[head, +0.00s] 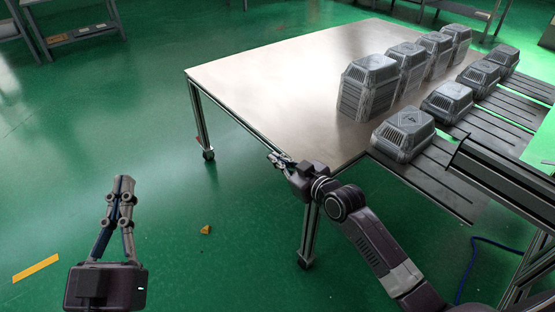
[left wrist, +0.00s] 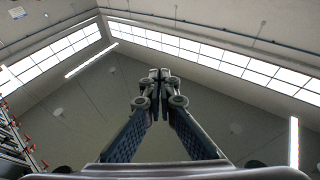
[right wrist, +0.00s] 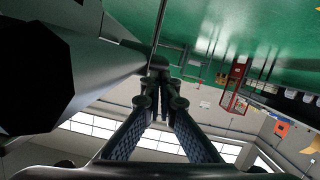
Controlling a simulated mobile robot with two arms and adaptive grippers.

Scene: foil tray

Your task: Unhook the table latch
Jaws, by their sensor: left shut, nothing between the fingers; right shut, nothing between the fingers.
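The metal-topped table (head: 270,75) stands in the middle of the head view on a profile frame with castors. I cannot make out its latch; it is too small or hidden. My right gripper (head: 277,158) is shut and empty at the table's near edge; whether it touches the edge, I cannot tell. In the right wrist view its fingertips (right wrist: 158,66) are together beside a large grey bar. My left gripper (head: 123,182) is shut and empty, pointing up above the floor, well left of the table. Its closed fingertips (left wrist: 160,76) show against the ceiling in the left wrist view.
Several grey ribbed boxes (head: 368,88) stand on the table's right part, and more sit on the dark slatted conveyor (head: 440,170) beside it. A yellow floor strip (head: 36,268) and a small orange piece (head: 205,229) lie on the green floor. The floor left of the table is mostly clear.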

